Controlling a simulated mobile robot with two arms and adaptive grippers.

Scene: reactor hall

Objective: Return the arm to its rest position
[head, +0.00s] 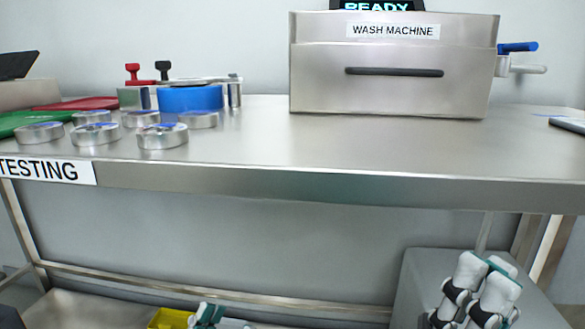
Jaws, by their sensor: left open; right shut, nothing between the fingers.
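White arm links of mine with black bands and teal trim (482,290) show at the lower right, in front of a grey box below the worktop. A small white and teal piece of my other arm (208,316) shows at the bottom edge, left of centre. No fingers of either gripper can be made out, so both grippers are out of view. Both visible arm parts are below the worktop's front edge and apart from it.
The steel worktop (330,160) holds a wash machine (395,85), several metal rings (162,137), a blue round part (190,98), and green (25,121) and red trays (77,103). A grey box (415,280) and yellow bin (168,319) are below. The worktop's middle is clear.

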